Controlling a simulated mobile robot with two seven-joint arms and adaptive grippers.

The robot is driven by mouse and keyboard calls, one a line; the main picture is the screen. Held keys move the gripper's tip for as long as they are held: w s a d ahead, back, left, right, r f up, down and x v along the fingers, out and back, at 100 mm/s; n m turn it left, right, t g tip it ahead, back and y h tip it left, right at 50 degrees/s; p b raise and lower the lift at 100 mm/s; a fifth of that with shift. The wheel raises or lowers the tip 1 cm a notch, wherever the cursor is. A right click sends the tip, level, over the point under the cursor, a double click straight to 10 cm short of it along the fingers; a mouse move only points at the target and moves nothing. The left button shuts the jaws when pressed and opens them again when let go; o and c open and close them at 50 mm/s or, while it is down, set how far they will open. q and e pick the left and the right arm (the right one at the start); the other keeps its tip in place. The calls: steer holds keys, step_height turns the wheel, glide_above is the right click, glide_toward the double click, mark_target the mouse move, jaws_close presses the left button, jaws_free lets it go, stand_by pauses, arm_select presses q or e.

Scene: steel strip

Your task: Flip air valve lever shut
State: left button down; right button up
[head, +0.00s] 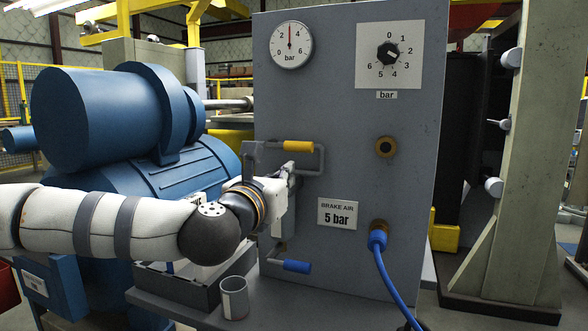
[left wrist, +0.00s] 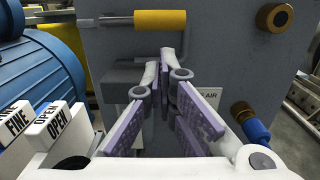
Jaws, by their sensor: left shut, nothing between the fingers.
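The grey panel (head: 345,110) carries two levers. One has a yellow grip (head: 298,147) and lies level on a bent grey rod; it also shows at the top of the left wrist view (left wrist: 160,20). The other has a blue grip (head: 297,266) low on the panel. Which one is the air valve lever I cannot tell. My left gripper (head: 289,170) is in front of the panel, just below the yellow grip. In the left wrist view its fingertips (left wrist: 164,57) are together and empty, below the yellow grip. Contact with the rod is unclear. My right gripper is not in view.
A pressure gauge (head: 291,45) and a numbered dial (head: 388,53) are above. A "BRAKE AIR 5 bar" label (head: 339,214) and a blue hose (head: 388,265) are to the right. A grey cup (head: 234,298) stands below my arm. White "OPEN" labels (left wrist: 47,122) show at left.

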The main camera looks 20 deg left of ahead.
mark_target(302, 144)
arm_select(q)
steer(key=w, duration=0.5)
steer(key=shift+d+r, duration=0.1)
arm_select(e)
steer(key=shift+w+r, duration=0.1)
